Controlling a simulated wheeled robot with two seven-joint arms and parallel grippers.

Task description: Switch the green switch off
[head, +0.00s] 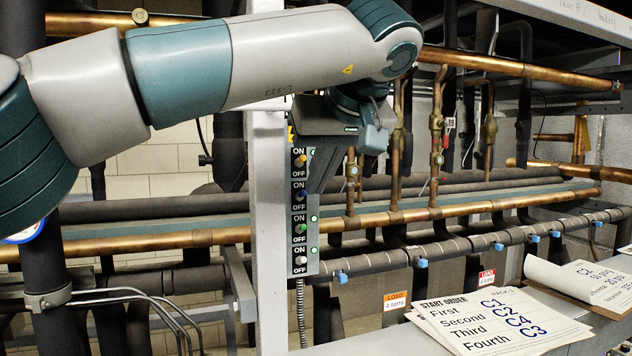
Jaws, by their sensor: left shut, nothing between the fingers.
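A narrow grey switch panel (312,266) is fixed to the pale upright post. It carries a column of switches with ON above and OFF below each: yellow (301,160), blue (301,194), green (301,228) and white (300,260). The green switch is third from the top, with a lit green lamp beside it. Its lever position is too small to tell. My left gripper (314,186) is shut and empty, its dark fingers pointing down beside the upper panel, near the blue switch and above the green one. I cannot tell whether it touches the panel. My right gripper is out of view.
Copper pipes (440,211) and dark insulated pipes run across behind the panel. The pale post (268,200) stands left of it. Start-order sheets (490,322) and a clipboard (590,283) lie at the lower right. Space directly below my gripper, right of the panel, looks free.

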